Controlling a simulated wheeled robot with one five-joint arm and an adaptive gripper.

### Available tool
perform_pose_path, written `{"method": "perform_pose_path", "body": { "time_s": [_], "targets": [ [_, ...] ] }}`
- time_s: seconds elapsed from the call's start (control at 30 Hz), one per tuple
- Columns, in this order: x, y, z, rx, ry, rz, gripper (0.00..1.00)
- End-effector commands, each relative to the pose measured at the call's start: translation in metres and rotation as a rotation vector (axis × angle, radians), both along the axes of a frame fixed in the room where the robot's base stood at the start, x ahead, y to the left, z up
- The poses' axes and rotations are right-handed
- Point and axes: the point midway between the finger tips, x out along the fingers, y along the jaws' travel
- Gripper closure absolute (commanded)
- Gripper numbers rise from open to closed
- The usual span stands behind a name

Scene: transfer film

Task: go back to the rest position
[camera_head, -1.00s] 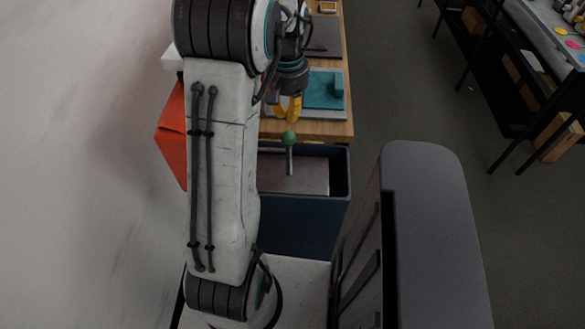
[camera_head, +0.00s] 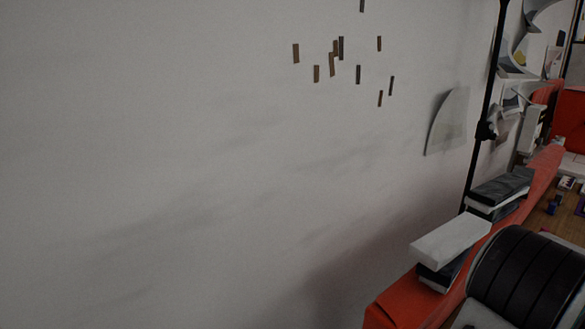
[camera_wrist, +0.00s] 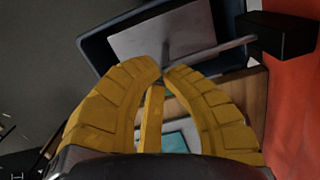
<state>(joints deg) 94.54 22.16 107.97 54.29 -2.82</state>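My gripper (camera_wrist: 162,70) shows only in the wrist view. Its yellow fingers curve inward and their tips come together. No object is clearly seen between the tips. A thin grey rod (camera_wrist: 215,49) runs just beyond them toward a black box-shaped part at the right; I cannot tell whether the tips touch it. A dark blue bin (camera_wrist: 97,47) lies beyond the tips, with a pale grey sheet or panel (camera_wrist: 140,40) in it. In the head view my gripper is out of frame, with only a dark ribbed part of my arm at the lower right.
An orange-red panel (camera_wrist: 292,110) stands close at the right in the wrist view, beside a wooden table edge (camera_wrist: 252,95). In the head view, a white wall (camera_head: 180,150) fills the left, and a white block (camera_head: 450,242) rests along the orange-red panel (camera_head: 405,305).

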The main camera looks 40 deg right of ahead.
Motion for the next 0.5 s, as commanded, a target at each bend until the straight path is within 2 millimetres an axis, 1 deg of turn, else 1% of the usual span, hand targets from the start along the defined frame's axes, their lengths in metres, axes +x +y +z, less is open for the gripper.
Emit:
{"method": "perform_pose_path", "body": {
  "time_s": [0.03,0.1,0.17,0.2,0.37,0.5],
  "targets": [
    [0.001,0.015,-0.003,0.022,-0.001,-0.008,1.0],
    [0.003,0.032,-0.002,0.036,-0.001,-0.019,1.0],
    [0.011,0.047,0.001,0.04,0.0,-0.007,1.0],
    [0.019,0.056,0.004,0.039,0.001,0.013,1.0],
    [0.055,0.09,0.017,0.019,0.004,0.132,1.0],
    [0.088,0.121,0.029,-0.012,0.002,0.27,1.0]
  ]
}}
